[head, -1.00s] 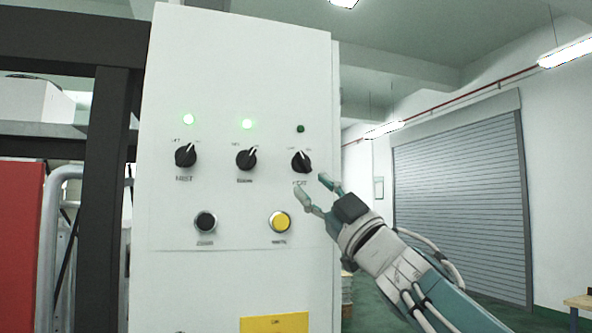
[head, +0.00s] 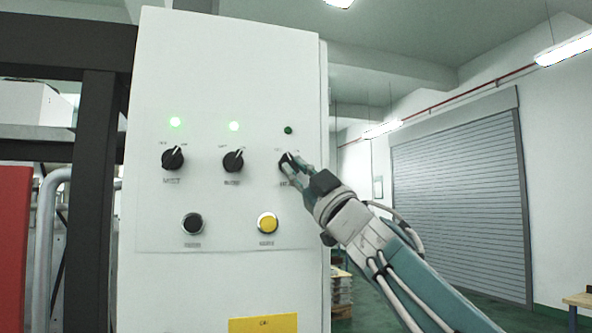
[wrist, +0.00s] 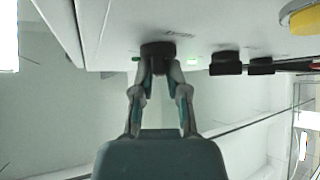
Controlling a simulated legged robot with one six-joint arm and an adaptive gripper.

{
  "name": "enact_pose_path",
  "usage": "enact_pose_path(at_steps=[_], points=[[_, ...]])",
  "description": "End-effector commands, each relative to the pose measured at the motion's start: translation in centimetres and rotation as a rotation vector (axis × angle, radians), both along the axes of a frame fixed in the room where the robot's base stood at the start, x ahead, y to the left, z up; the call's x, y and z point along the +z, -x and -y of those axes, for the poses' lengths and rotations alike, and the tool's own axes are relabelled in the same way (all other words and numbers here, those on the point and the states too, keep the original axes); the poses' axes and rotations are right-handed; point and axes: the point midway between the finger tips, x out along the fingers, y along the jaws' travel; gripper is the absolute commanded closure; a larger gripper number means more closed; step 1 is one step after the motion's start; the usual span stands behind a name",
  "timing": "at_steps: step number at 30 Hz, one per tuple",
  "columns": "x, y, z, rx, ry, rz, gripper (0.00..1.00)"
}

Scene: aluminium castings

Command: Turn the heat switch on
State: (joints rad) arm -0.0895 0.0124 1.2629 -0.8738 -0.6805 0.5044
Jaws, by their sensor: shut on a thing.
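The heat switch (head: 285,160) is the rightmost of three black rotary knobs on the white control panel (head: 230,70). The small lamp above it (head: 288,130) is dark green and unlit. My gripper (head: 292,164) is at this knob, its fingers covering much of it, so its pointer angle is hard to read. In the wrist view, the two fingers (wrist: 158,75) are closed on the sides of the dark heat knob (wrist: 157,49).
The other two knobs, left (head: 172,158) and middle (head: 233,161), have lit green lamps above them. Below are a black button (head: 193,224) and a yellow button (head: 267,223). A dark frame (head: 95,200) stands left of the panel. Open room lies to the right.

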Motion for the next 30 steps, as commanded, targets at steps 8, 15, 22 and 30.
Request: enact_pose_path(at_steps=[8, 15, 22, 30], points=[[-0.10, -0.20, -0.01, -0.005, -0.003, -0.005, 1.00], [-0.18, -0.18, -0.18, -0.002, -0.045, -0.019, 1.00], [-0.23, -0.13, -0.37, 0.000, -0.161, -0.053, 1.00], [-0.27, -0.02, -0.65, 0.001, -0.345, -0.105, 1.00]])
